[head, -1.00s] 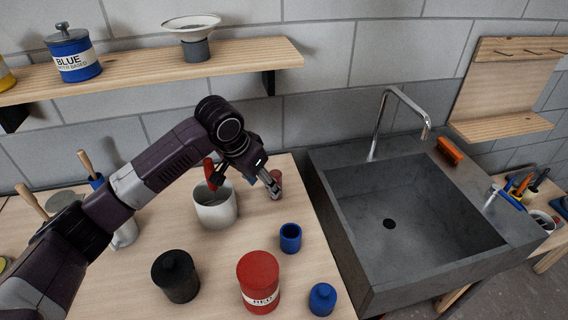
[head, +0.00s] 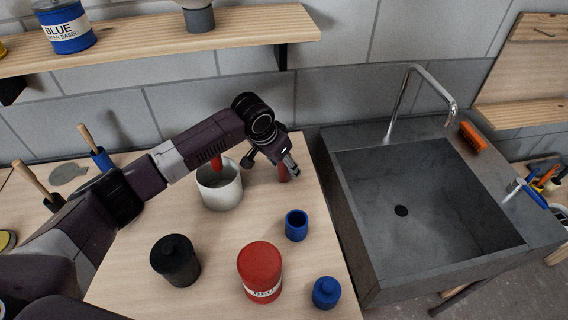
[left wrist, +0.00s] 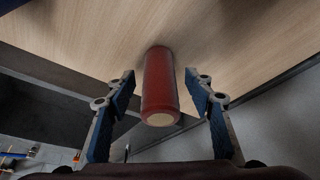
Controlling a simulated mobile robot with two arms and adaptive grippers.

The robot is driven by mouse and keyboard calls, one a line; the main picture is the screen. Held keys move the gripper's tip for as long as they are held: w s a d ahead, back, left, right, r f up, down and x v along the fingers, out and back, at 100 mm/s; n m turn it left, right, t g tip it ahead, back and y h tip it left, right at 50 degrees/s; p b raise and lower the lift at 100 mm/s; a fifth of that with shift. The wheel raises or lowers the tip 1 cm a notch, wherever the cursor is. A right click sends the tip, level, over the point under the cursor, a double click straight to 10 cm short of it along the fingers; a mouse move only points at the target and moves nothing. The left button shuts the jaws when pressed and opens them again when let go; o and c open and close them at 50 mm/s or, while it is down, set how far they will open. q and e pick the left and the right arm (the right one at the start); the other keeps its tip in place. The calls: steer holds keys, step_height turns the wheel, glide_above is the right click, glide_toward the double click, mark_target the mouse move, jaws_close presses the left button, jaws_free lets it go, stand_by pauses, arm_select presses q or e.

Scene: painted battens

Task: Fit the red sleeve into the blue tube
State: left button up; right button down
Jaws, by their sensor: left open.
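The red sleeve (head: 283,174) is a dark red cylinder on the bench near its back right, partly hidden by my left gripper (head: 272,163) in the head view. In the left wrist view the sleeve (left wrist: 160,85) lies in line between the two blue-padded fingers of my left gripper (left wrist: 160,80). The fingers are spread, with a gap on each side of the sleeve. The blue tube (head: 296,225) stands upright on the bench with its open end up, in front of the sleeve. My right gripper is not in view.
A white pot (head: 220,190) with a red-handled tool stands left of the gripper. A black jar (head: 176,262), a red tin (head: 260,272) and a blue lidded pot (head: 326,292) stand in front. A grey sink (head: 420,200) adjoins on the right, with bare bench around the tube.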

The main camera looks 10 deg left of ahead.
arm_select(q)
steer(key=shift+f, duration=0.15)
steer(key=c, duration=1.2)
